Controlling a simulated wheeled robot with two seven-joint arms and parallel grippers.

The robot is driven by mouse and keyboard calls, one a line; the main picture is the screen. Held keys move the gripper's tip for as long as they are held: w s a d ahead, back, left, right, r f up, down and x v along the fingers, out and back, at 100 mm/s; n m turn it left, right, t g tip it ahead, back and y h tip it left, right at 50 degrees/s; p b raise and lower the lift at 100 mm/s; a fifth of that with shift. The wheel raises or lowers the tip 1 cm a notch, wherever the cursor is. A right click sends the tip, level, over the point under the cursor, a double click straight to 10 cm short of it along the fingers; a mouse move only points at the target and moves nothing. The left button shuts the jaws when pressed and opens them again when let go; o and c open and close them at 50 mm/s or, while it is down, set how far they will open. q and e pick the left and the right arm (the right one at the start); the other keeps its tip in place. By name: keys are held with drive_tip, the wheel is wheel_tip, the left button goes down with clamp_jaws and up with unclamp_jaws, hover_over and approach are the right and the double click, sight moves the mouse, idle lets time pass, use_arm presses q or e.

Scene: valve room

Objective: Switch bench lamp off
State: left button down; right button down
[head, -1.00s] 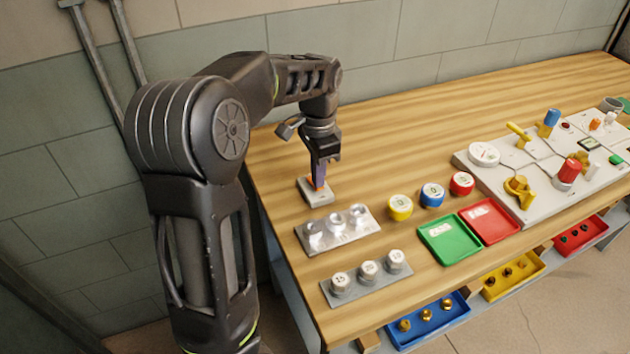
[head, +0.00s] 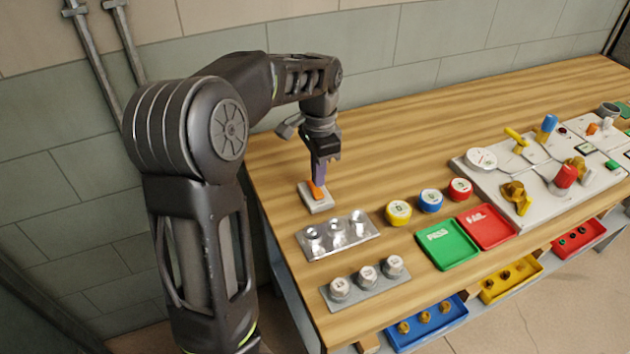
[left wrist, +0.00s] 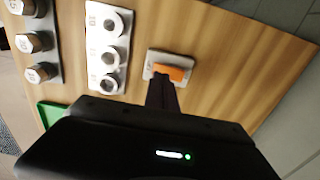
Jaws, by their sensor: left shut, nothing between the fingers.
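The bench lamp switch is a small pale box with an orange rocker (head: 316,190) on the wooden bench near its left end. It also shows in the left wrist view, where the orange rocker (left wrist: 170,73) sits on a light base plate (left wrist: 160,60). My left gripper (head: 320,178) points down at the switch, its shut fingertips at or just above the rocker. Whether they touch it I cannot tell. Nothing is between the fingers. The lamp itself is not clearly in view. My right gripper is not in view.
A metal plate with round sockets (head: 322,247) lies just in front of the switch, with a plate of weights (head: 366,289) nearer. Yellow, blue and red caps (head: 431,201), a green tray (head: 447,245) and a red tray (head: 487,227) lie to the right. The bench behind is clear.

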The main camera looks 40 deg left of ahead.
sight(318, 193)
use_arm(q)
wheel_tip(318, 193, up, 4)
drive_tip(key=p, duration=0.3)
drive_tip(key=shift+r, duration=0.15)
idle(0.5)
